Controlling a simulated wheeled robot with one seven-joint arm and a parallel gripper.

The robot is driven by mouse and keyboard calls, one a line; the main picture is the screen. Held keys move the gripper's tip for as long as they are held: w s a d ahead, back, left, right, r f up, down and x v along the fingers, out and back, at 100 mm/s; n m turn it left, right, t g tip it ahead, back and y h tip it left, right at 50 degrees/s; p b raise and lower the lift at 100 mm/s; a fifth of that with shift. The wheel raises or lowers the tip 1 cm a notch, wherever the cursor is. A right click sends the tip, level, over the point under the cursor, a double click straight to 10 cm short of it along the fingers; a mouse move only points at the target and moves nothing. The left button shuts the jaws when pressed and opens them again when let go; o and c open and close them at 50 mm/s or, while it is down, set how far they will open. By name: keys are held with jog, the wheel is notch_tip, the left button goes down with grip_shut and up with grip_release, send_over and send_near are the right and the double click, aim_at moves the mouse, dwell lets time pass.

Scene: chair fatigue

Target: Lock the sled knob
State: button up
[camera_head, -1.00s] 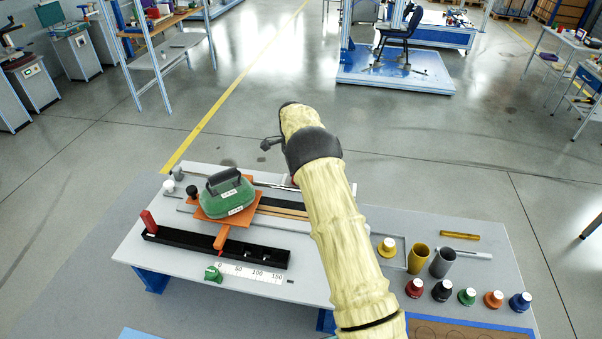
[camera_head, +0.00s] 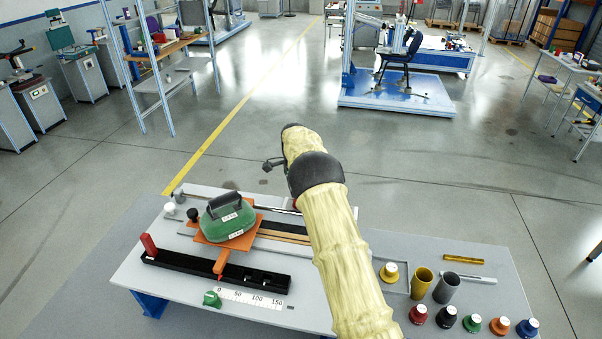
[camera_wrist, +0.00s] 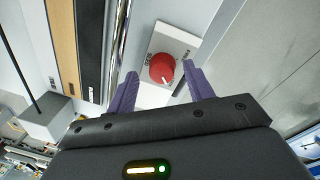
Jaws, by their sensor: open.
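A red round knob (camera_wrist: 162,68) with a white pointer mark sits on a pale square plate (camera_wrist: 183,45) in the wrist view. Small labels on the plate are too small to read surely. My gripper (camera_wrist: 160,70) is open, with its two purple fingers on either side of the knob; I cannot tell whether they touch it. In the head view my arm hides the gripper and most of this knob. The orange sled (camera_head: 205,240) carries a green weight (camera_head: 228,222) with a dark handle. A black knob (camera_head: 193,214) stands at the sled's left corner.
Several coloured weights (camera_head: 472,324) and two cups (camera_head: 446,287) stand right of my arm. A metal rod (camera_wrist: 125,45) runs left of the knob plate.

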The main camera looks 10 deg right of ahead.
notch_tip(320, 180, up, 16)
jog(key=w+p, duration=0.1)
jog(key=shift+r, duration=0.25)
jog(key=shift+w+d, duration=0.1)
jog(key=shift+d, duration=0.1)
dwell(0.4)
jog(key=s+f+n+t+b, duration=0.1)
jog(key=s+f+n, duration=0.3)
jog(key=s, duration=0.8)
jog(key=s+d+f+n+t+b, duration=0.1)
jog(key=s+f+n, duration=0.3)
jog(key=s, duration=0.8)
jog(key=s+f+n+t+b, duration=0.1)
jog(key=s+f+n+b, duration=0.2)
jog(key=s+n, duration=0.5)
jog(key=shift+s+d+f, duration=0.15)
jog(key=shift+s, duration=0.6)
jog(key=shift+s+d+f, duration=0.1)
jog(key=shift+s, duration=0.65)
jog(key=shift+s+d+f, duration=0.15)
jog(key=shift+s, duration=0.6)
jog(key=shift+w, duration=0.1)
